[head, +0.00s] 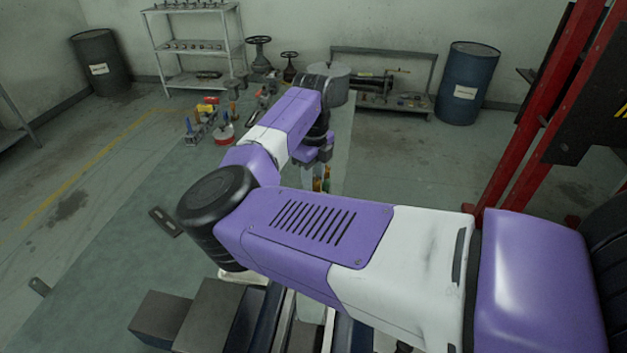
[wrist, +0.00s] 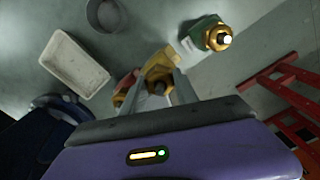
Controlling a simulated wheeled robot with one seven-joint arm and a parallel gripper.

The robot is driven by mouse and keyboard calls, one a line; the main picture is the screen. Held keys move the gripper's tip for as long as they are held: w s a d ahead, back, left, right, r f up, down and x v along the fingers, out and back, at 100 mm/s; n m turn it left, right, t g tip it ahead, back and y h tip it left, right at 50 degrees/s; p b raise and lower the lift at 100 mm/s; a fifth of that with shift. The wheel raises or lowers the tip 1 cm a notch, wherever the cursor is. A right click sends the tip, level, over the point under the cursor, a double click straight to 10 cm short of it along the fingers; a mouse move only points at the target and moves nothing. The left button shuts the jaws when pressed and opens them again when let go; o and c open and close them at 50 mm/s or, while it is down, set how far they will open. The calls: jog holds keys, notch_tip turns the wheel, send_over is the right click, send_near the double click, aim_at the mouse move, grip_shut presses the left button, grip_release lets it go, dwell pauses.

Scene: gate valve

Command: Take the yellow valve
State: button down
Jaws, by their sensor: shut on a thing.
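In the wrist view my gripper (wrist: 158,88) is shut on a yellow valve (wrist: 157,68), whose brassy body sits between the two fingers. A red part shows beside its left side; I cannot tell whether it belongs to this valve. A second valve, green and brass (wrist: 208,34), lies up and to the right, apart from the fingers. In the head view my gripper (head: 318,172) points down beyond my arm. Small yellow and green parts show at its tips, too small to tell apart.
In the wrist view a white tray (wrist: 75,64) and a round grey bowl (wrist: 106,15) lie to the left. A red frame (wrist: 290,90) stands at right. In the head view tools and red and yellow parts (head: 208,108) lie at the far end. A blue barrel (head: 467,84) stands behind.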

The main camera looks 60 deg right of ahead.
jog(key=shift+r+p, duration=1.75)
jog(key=shift+r, duration=0.6)
